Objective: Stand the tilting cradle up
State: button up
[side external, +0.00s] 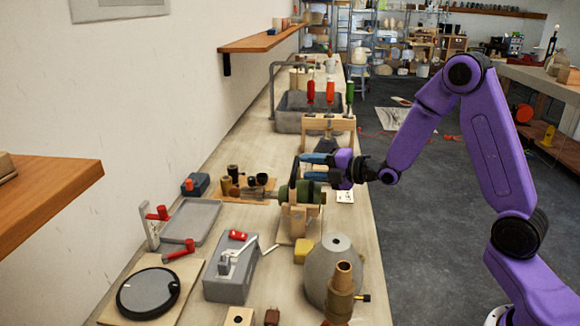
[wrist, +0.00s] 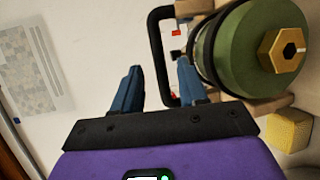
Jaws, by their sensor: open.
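The tilting cradle (side external: 299,217) is a pale wooden stand on the bench. It carries a green cylinder (side external: 312,191) lying about level, with a brass hex end (wrist: 283,50) in the wrist view. A black handle (side external: 293,172) rises from the cradle; it also shows in the wrist view (wrist: 156,48). My purple gripper (side external: 304,166) is open, its blue fingers pointing left at the handle above the cylinder. In the wrist view the handle's bar shows between the two fingertips (wrist: 156,74). I cannot tell whether either finger touches it. Part of the cradle is hidden behind the cylinder.
A grey cone shade (side external: 331,262) and a brown turned piece (side external: 342,290) stand in front. A yellow block (side external: 303,251) sits by the cradle's foot. A wooden rack with screwdrivers (side external: 315,122) stands behind. A grey box (side external: 231,272) and tray (side external: 190,221) are left.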

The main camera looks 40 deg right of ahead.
jog(key=x, duration=0.6)
jog(key=shift+w+a, duration=0.15)
jog(key=shift+w, duration=0.25)
grip_shut()
